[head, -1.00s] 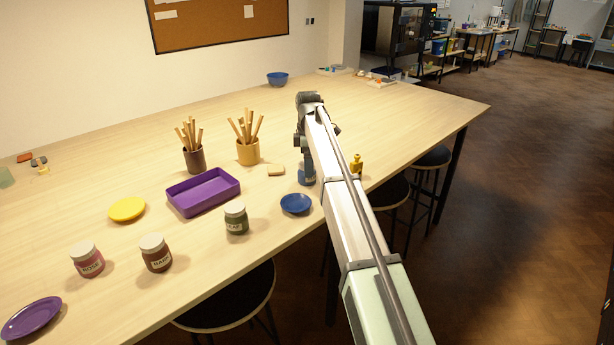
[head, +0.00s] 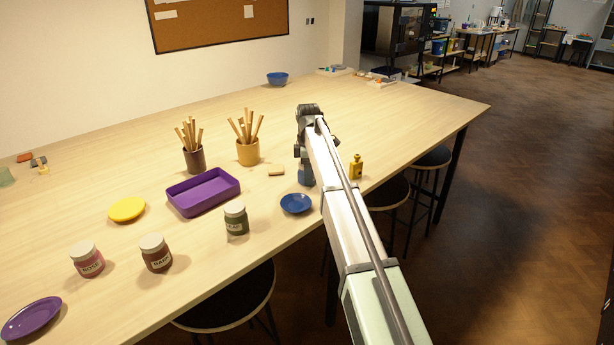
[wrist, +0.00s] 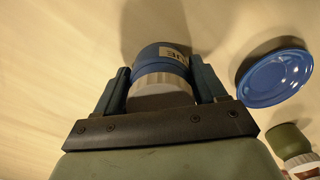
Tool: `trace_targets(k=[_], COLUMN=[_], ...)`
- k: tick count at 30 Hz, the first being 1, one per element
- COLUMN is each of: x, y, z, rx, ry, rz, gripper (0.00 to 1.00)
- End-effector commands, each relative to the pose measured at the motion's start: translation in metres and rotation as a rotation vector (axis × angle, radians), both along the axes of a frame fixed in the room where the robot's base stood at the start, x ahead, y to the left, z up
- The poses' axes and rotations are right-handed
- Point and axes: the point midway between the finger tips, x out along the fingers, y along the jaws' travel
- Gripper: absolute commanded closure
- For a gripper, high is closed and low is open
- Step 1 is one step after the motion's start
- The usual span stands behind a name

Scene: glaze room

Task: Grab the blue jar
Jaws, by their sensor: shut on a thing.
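The blue jar (wrist: 158,54) has a pale ribbed lid and a label partly legible in the wrist view. It sits between the two fingers of my gripper (wrist: 160,88), which is shut on it from both sides. In the head view the blue jar (head: 306,174) shows below my gripper (head: 304,158), partly hidden by my arm. I cannot tell for sure whether its base touches the table.
A blue saucer (head: 296,203) lies close by the blue jar.

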Motion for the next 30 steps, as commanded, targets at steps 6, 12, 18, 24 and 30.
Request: trace_targets(k=[6, 12, 18, 24, 30], x=[0.0, 0.0, 0.001, 0.001, 0.001], y=[0.0, 0.0, 0.0, 0.0, 0.0], z=[0.0, 0.0, 0.012, 0.045, 0.078], rx=[0.0, 0.0, 0.0, 0.0, 0.0], ry=[0.0, 0.0, -0.001, -0.002, -0.001], rz=[0.0, 0.0, 0.0, 0.0, 0.0], gripper=[0.68, 0.7, 0.7, 0.7, 0.7])
